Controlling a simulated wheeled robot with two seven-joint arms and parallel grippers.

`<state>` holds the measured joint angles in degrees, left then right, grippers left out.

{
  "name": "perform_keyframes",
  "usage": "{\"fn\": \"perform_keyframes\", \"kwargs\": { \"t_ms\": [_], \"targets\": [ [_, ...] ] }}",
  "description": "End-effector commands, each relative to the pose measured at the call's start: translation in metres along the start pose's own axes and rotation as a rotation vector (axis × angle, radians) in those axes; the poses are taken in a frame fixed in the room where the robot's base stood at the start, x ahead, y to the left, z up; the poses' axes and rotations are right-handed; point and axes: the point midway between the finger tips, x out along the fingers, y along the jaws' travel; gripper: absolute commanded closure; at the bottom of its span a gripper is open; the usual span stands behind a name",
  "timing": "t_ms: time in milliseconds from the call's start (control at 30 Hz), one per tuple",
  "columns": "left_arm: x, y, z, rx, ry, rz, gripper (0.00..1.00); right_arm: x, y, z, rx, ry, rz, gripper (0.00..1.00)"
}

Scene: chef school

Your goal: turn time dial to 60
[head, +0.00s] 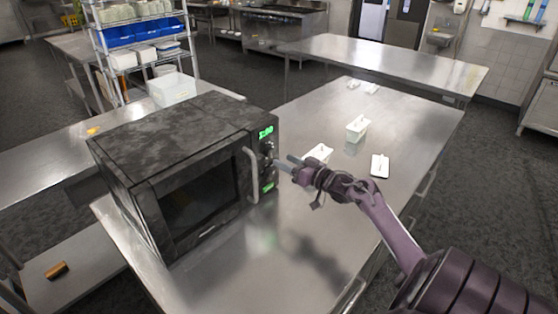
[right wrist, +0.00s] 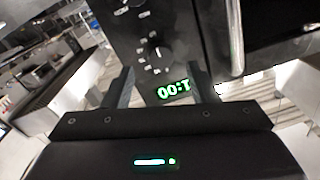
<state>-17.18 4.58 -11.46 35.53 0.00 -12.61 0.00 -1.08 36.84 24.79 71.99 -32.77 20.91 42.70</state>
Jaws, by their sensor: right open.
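The black microwave (head: 165,165) stands on the steel table, its door shut. Its control panel at the right edge has round dials (head: 268,149) and a green display (head: 266,131). In the right wrist view the panel is upside down. A second dial (right wrist: 130,3) is cut by the frame edge. My left gripper is out of view.
The microwave's door handle (head: 252,175) sticks out left of the panel, close to my gripper; it also shows in the wrist view (right wrist: 235,38). White containers (head: 357,128) and a small white item (head: 379,165) lie on the table (head: 300,240) to the right.

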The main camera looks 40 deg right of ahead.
Motion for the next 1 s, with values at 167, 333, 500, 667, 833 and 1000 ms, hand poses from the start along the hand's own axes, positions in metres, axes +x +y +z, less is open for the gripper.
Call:
{"fn": "perform_keyframes", "kwargs": {
  "t_ms": [167, 333, 500, 667, 833, 1000],
  "targets": [
    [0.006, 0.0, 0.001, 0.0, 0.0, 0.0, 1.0, -0.022, 0.001, 0.002, 0.001, 0.0, 0.0, 0.47],
    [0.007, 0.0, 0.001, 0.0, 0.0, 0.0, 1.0, -0.029, 0.0, 0.0, 0.0, 0.0, 0.0, 0.47],
    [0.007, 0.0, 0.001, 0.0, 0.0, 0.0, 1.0, -0.029, 0.0, 0.0, 0.001, 0.0, 0.0, 0.47],
    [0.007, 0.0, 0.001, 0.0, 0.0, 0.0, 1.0, -0.029, 0.0, 0.0, 0.001, 0.0, 0.0, 0.47],
    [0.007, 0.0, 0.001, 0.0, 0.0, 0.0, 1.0, -0.028, 0.0, 0.0, 0.001, 0.0, 0.0, 0.47],
    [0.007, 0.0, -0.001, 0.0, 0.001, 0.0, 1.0, -0.029, 0.0, 0.0, 0.001, 0.0, 0.0, 0.47]
  ]
}}
